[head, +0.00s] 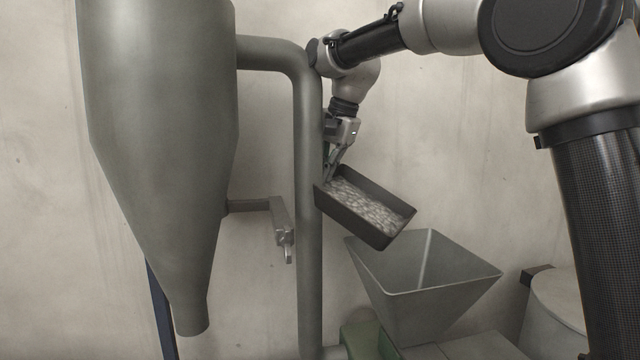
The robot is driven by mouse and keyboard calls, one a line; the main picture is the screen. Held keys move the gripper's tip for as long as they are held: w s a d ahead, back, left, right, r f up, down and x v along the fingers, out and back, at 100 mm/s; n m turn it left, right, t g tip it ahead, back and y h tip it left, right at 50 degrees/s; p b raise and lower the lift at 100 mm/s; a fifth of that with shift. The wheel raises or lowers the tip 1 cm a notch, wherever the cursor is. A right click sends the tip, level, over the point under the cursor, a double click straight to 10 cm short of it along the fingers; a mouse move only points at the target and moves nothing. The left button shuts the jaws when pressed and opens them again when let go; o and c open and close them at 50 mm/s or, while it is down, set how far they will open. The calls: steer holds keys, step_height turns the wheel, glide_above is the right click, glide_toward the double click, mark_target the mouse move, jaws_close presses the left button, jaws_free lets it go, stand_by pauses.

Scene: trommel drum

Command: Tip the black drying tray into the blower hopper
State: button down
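The black drying tray (350,223) hangs in the air in the head view, tilted with its right end lower. Many small pale pieces lie inside it. My gripper (331,177) is shut on the tray's upper left rim. The grey blower hopper (425,285), a wide square funnel, stands below and to the right of the tray. The tray's low right corner is above the hopper's back left rim, and a gap shows between them. The hopper's inside looks empty where I can see it. The far fingertip is partly hidden by the tray wall.
A vertical grey pipe (309,260) runs close to the tray's left end. A large grey cyclone (165,120) stands left, with a bracket (283,228) beside it. A green part (365,338) sits under the hopper. A pale drum (560,305) stands at the right.

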steer(key=r, duration=0.1)
steer(key=s+d+r+t+y, duration=0.1)
steer(key=d+r+y, duration=0.1)
steer(key=shift+s+r, duration=0.15)
steer(key=shift+r, duration=0.2)
steer(key=s+d+r+t+y, duration=0.2)
steer(key=s+d+t+y, duration=0.2)
steer(key=d, duration=0.5)
steer(key=s+d+r+t+y, duration=0.2)
steer(key=s+d+t+y, duration=0.2)
steer(key=s+d+y, duration=0.3)
steer(key=shift+s+d+r+y, duration=0.2)
steer(key=shift+s+d+y, duration=0.2)
steer(key=shift+s+d, duration=0.7)
steer(key=shift+w+d, duration=0.3)
steer(key=shift+d, duration=0.1)
steer(key=shift+s+d+f+t+y, duration=0.3)
steer(key=shift+s+d, duration=0.1)
steer(key=shift+d, duration=0.2)
steer(key=shift+s+d+f+t+y, duration=0.15)
steer(key=shift+s+d+t+y, duration=0.2)
steer(key=shift+d, duration=0.2)
